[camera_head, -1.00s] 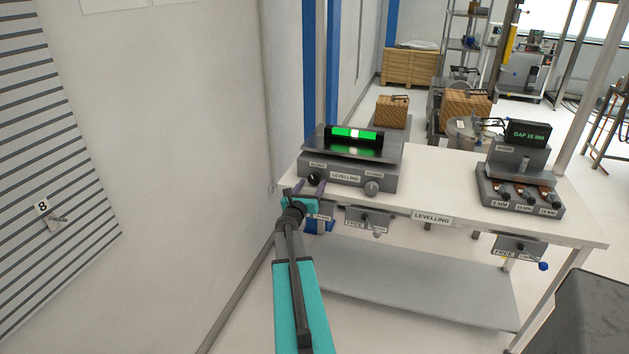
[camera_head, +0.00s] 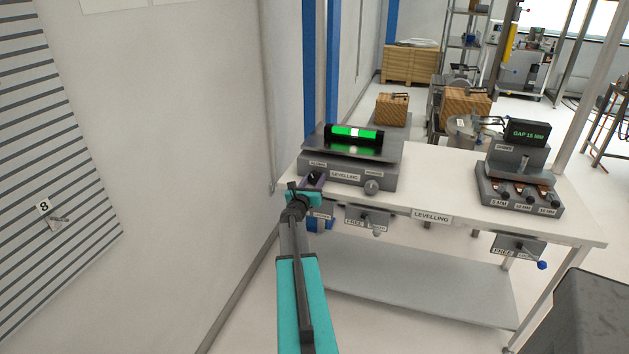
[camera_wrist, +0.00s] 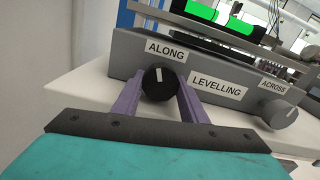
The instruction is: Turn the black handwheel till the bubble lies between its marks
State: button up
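The black handwheel (camera_wrist: 159,82), labelled ALONG, is on the front of the grey levelling unit (camera_head: 335,171). Its white pointer line stands nearly upright in the wrist view. My gripper (camera_wrist: 160,88) has one purple finger at each side of the handwheel; I see no clear squeeze on it. In the head view my gripper (camera_head: 312,181) hides the handwheel. The bright green vial (camera_head: 355,135) on top shows a white bubble (camera_head: 354,132) near its middle. The marks are too small to make out. In the wrist view the vial (camera_wrist: 222,15) is cut off by the top edge.
A grey knob (camera_wrist: 279,112) labelled ACROSS is at the unit's right. Below the white bench (camera_head: 433,190) edge hangs a FREE lever box (camera_head: 369,219). A GAP unit (camera_head: 520,190) stands at the bench's right. A wall rises at left. The bench middle is clear.

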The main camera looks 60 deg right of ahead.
jog(key=c, duration=0.4)
jog(key=shift+o, duration=0.2)
jog(key=shift+f+m+b, duration=0.1)
jog(key=shift+m+b, duration=0.4)
jog(key=shift+b, duration=0.65)
jog(key=o, duration=1)
jog(key=shift+o, duration=0.2)
jog(key=shift+a, duration=0.1)
